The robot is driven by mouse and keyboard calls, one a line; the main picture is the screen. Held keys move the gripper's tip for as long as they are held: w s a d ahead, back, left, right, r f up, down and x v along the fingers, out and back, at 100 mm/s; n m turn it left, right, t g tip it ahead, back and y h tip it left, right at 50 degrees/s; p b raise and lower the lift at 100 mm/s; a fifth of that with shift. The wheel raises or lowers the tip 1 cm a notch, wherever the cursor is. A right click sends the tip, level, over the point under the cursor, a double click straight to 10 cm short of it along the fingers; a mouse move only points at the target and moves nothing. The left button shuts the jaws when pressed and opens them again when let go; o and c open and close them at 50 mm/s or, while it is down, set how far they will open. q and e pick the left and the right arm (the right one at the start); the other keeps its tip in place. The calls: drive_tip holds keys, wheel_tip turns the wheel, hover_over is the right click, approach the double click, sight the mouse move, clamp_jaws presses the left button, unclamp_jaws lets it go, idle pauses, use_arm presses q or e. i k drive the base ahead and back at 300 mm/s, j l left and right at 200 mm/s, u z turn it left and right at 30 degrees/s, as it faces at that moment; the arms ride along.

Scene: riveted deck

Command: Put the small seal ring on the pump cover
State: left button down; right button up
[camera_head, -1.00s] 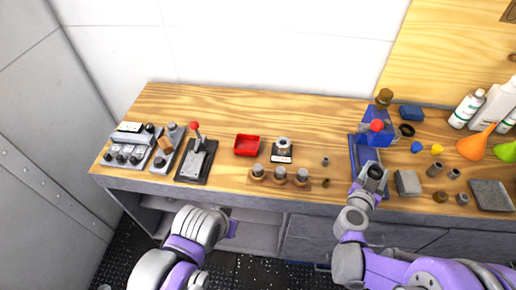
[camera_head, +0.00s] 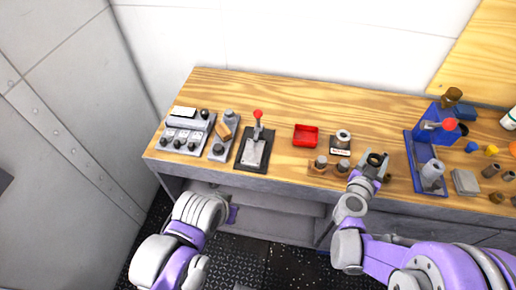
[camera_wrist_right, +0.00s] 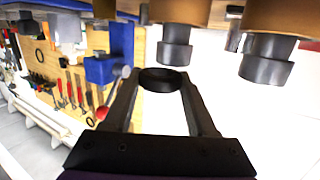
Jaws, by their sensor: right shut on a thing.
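A small black ring (camera_head: 376,159) is the seal ring held between the fingertips of my right gripper (camera_head: 374,162). In the right wrist view the ring (camera_wrist_right: 163,80) sits between both fingers, and the gripper is shut on it. The gripper is above the front part of the bench, right of a small black labelled stand (camera_head: 340,152). A round pale metal piece with a central hole (camera_head: 343,136), which looks like the pump cover, rests on that stand, apart from the ring. My left arm is low at the left; its gripper is not visible.
A wooden holder with several metal cylinders (camera_head: 321,163) stands close left of my right gripper. A red tray (camera_head: 306,136) lies behind it. A blue press (camera_head: 424,150) with a grey cylinder (camera_head: 432,174) stands to the right. A lever unit (camera_head: 256,150) is at the left.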

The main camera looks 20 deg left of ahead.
sight(253, 150)
drive_tip(key=k+j+u, duration=0.1)
drive_tip(key=j, duration=0.6)
drive_tip(key=j+u, duration=0.1)
drive_tip(key=j, duration=0.65)
